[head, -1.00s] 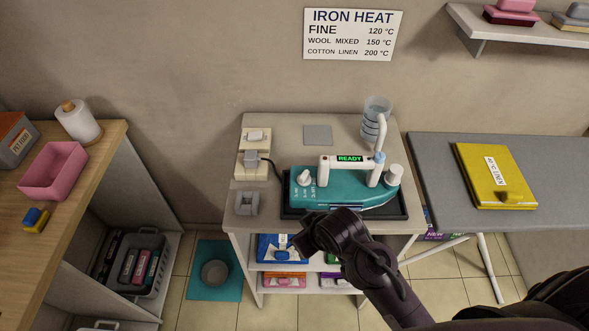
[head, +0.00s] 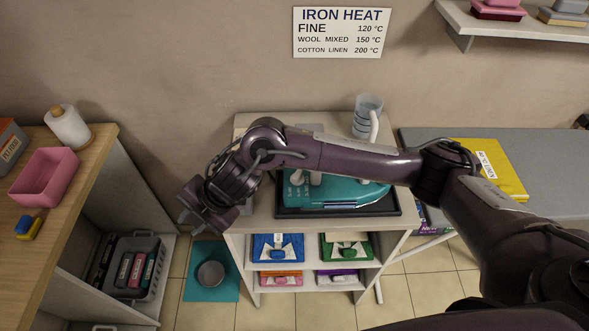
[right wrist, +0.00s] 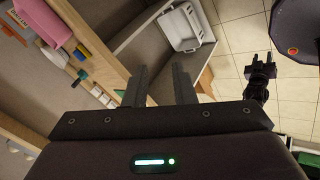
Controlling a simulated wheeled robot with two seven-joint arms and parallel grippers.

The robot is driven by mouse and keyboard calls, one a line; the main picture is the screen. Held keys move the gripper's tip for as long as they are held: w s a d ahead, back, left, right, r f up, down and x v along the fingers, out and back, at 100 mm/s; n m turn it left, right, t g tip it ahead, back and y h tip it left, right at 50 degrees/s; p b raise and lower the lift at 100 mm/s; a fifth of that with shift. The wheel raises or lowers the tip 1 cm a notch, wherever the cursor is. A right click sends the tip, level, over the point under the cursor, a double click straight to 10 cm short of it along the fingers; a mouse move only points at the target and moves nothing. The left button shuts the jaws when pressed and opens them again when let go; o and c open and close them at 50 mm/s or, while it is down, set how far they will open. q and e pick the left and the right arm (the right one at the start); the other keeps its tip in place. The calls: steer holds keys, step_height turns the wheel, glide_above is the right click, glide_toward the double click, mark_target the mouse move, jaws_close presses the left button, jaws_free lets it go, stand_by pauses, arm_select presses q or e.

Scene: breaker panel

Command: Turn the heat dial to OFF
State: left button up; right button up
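The teal iron station (head: 340,193) stands on the small cabinet, partly hidden behind my right arm. Its white heat dial (head: 297,178) shows just below the arm at the station's left end; its pointing direction is too small to read. My right gripper (head: 192,222) is left of the station, past the cabinet's left edge, pointing down and left. In the right wrist view its two fingers (right wrist: 160,85) are apart with nothing between them. A dark gripper, apparently my left (right wrist: 263,60), shows small in that view, its fingers seemingly apart. The station's display is hidden.
A wooden counter (head: 95,165) with a pink bin (head: 45,177) stands at left. A clear cup (head: 367,115) stands behind the station. Floor shows between counter and cabinet.

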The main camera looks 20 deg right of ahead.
steer(key=w+d+r+g+h, duration=0.1)
steer(key=w+d+h, duration=0.2)
steer(key=d, duration=0.4)
steer(key=w+d+h, duration=0.2)
steer(key=w+d, duration=0.1)
steer(key=d, duration=0.5)
step_height(320, 180, up, 5)
steer(key=h, duration=0.2)
glide_above(297, 175)
steer(key=shift+f+m+g, duration=0.1)
steer(key=shift+m+g, duration=0.2)
steer(key=shift+g, duration=0.1)
steer(key=shift+f, duration=3.8)
jaws_close()
